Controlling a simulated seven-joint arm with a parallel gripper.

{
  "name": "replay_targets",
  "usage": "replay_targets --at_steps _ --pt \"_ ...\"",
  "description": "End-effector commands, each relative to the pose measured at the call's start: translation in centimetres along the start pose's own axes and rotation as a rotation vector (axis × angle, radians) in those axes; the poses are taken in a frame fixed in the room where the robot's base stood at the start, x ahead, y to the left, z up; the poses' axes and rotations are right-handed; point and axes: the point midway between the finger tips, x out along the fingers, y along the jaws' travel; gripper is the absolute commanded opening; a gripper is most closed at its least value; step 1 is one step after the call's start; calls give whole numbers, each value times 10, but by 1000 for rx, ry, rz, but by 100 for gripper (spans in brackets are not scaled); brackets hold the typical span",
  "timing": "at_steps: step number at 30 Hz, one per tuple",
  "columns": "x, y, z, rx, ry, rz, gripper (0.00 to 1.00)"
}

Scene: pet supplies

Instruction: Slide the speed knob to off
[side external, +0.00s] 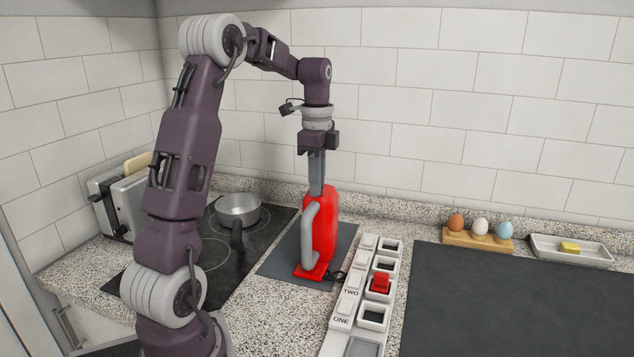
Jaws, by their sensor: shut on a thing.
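A red appliance (324,225) with a grey handle (307,238) stands upright on a dark mat (275,263). My gripper (316,188) points straight down at its top, with the long grey fingers close together and their tips at the red body. The fingers are shut on a small part there, which I take to be the speed knob. The knob itself is hidden by the fingers, so its position along its slide cannot be seen.
Right of the appliance is a white panel (342,322) with square openings, labels and a red block (380,283). A pot (238,210) sits on the black hob left of it. Eggs in a holder (478,241) and a butter dish (571,252) stand at the back right.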

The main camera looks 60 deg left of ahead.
Motion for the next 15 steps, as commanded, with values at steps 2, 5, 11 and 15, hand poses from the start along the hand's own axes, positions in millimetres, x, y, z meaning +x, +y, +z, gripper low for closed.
replay_targets --at_steps 2,5,11,15 --pt "-1 0 0 0 1 -3 0" --pt "-1 0 0 0 1 -3 0" --pt "-1 0 0 0 1 -3 0" --pt "-1 -10 0 0 2 -4 0"
